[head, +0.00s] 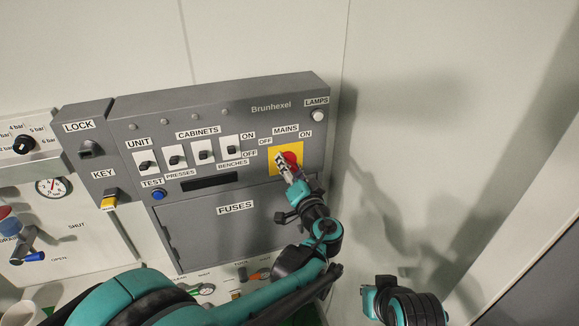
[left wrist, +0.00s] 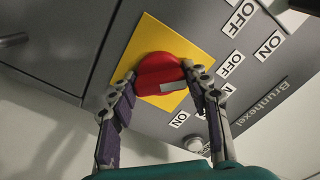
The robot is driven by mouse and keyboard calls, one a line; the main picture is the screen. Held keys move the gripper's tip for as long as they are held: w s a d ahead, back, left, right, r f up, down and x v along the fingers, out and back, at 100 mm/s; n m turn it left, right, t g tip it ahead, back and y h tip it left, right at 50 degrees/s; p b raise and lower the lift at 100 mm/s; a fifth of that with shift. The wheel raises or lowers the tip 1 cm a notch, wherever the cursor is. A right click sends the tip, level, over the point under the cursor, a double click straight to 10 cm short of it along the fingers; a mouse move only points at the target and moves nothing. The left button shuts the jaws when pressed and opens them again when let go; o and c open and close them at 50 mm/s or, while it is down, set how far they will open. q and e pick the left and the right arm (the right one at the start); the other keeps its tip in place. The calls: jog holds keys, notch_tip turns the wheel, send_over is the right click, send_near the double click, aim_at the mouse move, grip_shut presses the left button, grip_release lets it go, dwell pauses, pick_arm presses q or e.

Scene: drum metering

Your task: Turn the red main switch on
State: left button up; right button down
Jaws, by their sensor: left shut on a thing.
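The red main switch (head: 293,157) is a rotary knob on a yellow square plate (head: 273,151), under the MAINS label with OFF to its left and ON to its right. My left gripper (head: 287,165) is at the plate and partly covers the knob in the head view. In the left wrist view the red knob (left wrist: 158,70) sits between my left fingertips (left wrist: 160,80), which are shut on it from both sides. A pale bar shows on the knob's face. I cannot tell its setting for sure.
Cabinet switches (head: 204,151), a blue TEST button (head: 158,195) and a key (head: 109,203) lie left of the plate. A LAMPS button (head: 318,116) is above right. The FUSES door (head: 220,230) is below. Bare wall (head: 430,130) lies to the right.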

pick_arm(q)
jog(key=m, duration=0.4)
jog(key=shift+m+b, duration=0.35)
jog(key=shift+m, duration=0.05)
jog(key=m, duration=0.4)
jog(key=shift+m, duration=0.3)
jog(key=m, duration=0.4)
jog(key=shift+b, duration=0.35)
jog(key=shift+m, duration=2.1)
jog(key=o, duration=1.2)
jog(key=shift+c, duration=0.2)
